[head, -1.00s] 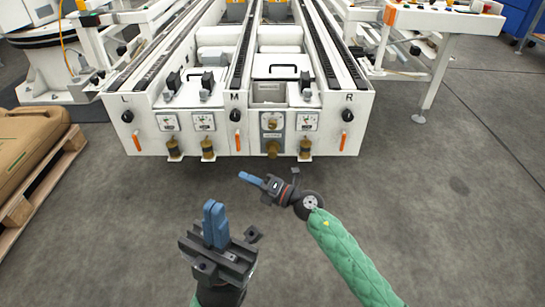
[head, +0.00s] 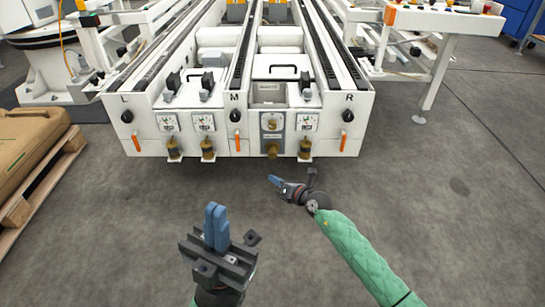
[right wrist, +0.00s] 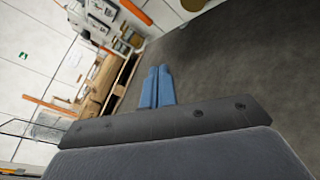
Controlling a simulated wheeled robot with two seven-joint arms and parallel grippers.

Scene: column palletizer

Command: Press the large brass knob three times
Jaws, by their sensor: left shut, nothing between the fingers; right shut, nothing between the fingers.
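The large brass knob (head: 272,150) sticks out of a grey plate low on the front of the white conveyor machine, right of the M mark. Smaller brass knobs (head: 208,150) (head: 305,148) sit either side of it. My right gripper (head: 274,181) is shut and empty, its blue fingertips apart from the knob and just below it in the head view. In the right wrist view its blue fingers (right wrist: 156,87) lie together, and a brass-coloured round part is cut off at the top edge. My left gripper (head: 215,218) is shut and empty, lower left, with fingers up.
Orange handles (head: 343,141) and black knobs (head: 348,115) are on the same front panel. A wooden pallet (head: 40,185) with a brown load stands at the left. A white table leg (head: 432,80) is at the right. The grey floor before the machine is clear.

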